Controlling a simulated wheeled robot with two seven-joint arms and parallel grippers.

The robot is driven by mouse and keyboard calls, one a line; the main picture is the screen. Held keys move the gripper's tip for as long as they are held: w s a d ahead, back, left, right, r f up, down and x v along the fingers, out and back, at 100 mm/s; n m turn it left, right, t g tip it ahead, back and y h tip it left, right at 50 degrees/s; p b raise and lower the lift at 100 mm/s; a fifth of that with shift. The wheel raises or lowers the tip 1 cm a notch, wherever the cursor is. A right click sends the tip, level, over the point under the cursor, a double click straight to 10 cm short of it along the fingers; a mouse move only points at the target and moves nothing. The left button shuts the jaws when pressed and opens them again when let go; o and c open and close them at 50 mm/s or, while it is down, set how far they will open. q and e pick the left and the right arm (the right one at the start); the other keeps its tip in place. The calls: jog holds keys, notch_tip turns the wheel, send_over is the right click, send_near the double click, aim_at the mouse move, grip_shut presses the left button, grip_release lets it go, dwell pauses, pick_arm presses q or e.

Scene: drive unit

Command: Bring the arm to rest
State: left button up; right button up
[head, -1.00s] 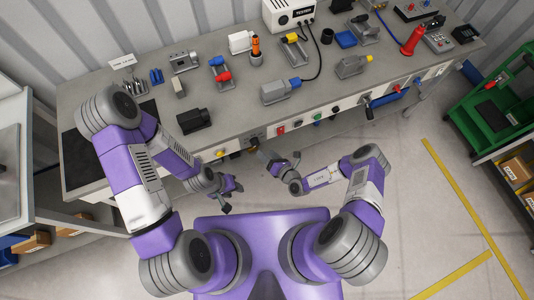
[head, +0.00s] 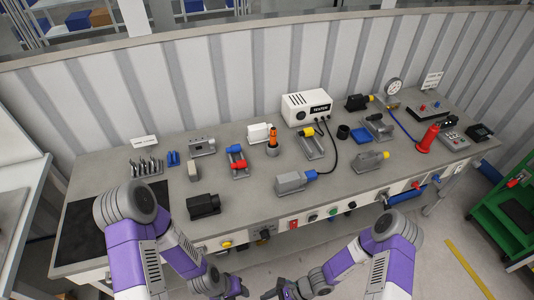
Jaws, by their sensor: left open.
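My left arm (head: 180,255) comes in from the left, bent in front of the workbench. My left gripper (head: 236,290) is open at the bottom edge of the picture, below the bench front and apart from it. I see nothing in it. My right arm (head: 345,262) reaches inward from the right. My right gripper (head: 278,290) is close to the left one at the bottom edge. It is partly cut off, and its jaw opening is unclear.
A green cart (head: 505,215) stands at the right. Floor shows between bench and arms.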

jog(key=w+d+n+t+h+b, duration=0.2)
jog(key=d+n+h, duration=0.4)
jog(key=n, duration=0.8)
jog(key=d+t+b, duration=0.1)
jog(key=d+b, duration=0.1)
jog(key=shift+w+d+t+b, duration=0.3)
jog(key=shift+d+t+b, duration=0.05)
jog(key=shift+t+b, duration=0.05)
